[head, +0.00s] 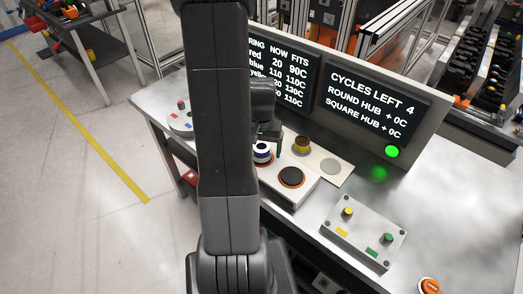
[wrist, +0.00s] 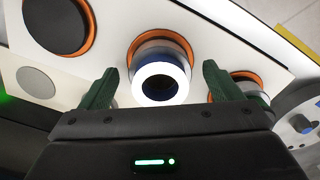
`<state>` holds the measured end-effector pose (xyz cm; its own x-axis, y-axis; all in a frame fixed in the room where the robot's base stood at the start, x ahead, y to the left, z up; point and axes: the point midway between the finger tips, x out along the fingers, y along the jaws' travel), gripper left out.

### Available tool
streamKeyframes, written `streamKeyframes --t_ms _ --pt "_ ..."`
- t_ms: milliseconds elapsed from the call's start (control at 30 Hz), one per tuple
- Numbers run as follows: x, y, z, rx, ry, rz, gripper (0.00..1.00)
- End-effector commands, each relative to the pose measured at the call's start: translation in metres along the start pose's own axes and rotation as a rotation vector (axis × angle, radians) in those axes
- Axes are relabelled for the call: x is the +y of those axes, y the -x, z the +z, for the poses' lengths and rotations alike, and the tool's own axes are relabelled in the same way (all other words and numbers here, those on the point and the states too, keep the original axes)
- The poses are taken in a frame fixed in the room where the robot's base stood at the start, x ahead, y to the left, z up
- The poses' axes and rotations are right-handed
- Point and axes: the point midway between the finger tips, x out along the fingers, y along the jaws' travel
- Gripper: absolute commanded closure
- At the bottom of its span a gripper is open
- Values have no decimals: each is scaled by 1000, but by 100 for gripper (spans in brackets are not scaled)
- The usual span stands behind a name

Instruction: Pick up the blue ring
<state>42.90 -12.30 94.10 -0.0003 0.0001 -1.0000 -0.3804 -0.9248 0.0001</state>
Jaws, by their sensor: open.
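A ring with a bright white top and dark blue inside (wrist: 160,69) stands on an orange-rimmed round spot in the wrist view. It also shows in the head view (head: 262,152), partly beside my arm, with a blue band under the white. I take it for the blue ring. My gripper (wrist: 161,85) is open, with one dark green finger on each side of the ring in the picture. Gaps show between the fingers and the ring. My gripper also shows in the head view (head: 269,134), close above the ring; its fingertips are hard to make out there.
An orange-rimmed black disc (head: 291,177) sits near the ring. A box with yellow and green knobs (head: 362,229) stands to the right. A screen panel (head: 372,104) rises at the back.

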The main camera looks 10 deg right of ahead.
Motion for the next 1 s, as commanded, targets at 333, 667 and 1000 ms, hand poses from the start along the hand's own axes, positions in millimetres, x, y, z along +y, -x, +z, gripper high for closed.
streamKeyframes --t_ms 333,667,1000 --pt "0 0 0 0 0 0 68" --pt "0 4 -1 3 0 -1 77" --pt "0 49 -1 7 0 -2 77"
